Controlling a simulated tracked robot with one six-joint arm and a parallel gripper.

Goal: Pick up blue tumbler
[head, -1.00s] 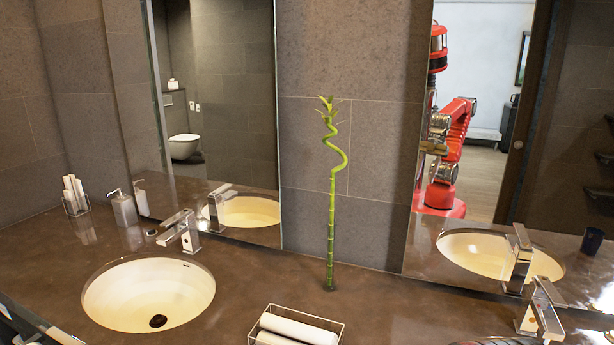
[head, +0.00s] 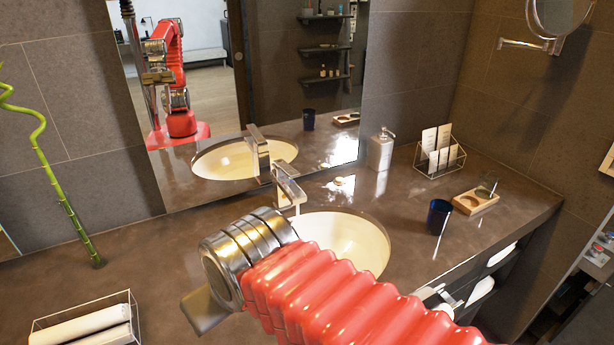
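My red ribbed arm crosses the lower middle of the head view, in front of that sink. My gripper (head: 204,311) seems to be the grey part at the arm's left end, well to the left of the tumbler and apart from it. Its fingers cannot be made out, so its opening is unclear.
Right of the tumbler is a wooden tray (head: 477,203) with a clear glass (head: 487,184). Behind are a wire holder with cards (head: 440,158) and a soap dispenser (head: 381,150). A faucet (head: 288,186) rises at the sink (head: 350,240). A towel basket (head: 92,328) and bamboo stalk (head: 75,215) are left.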

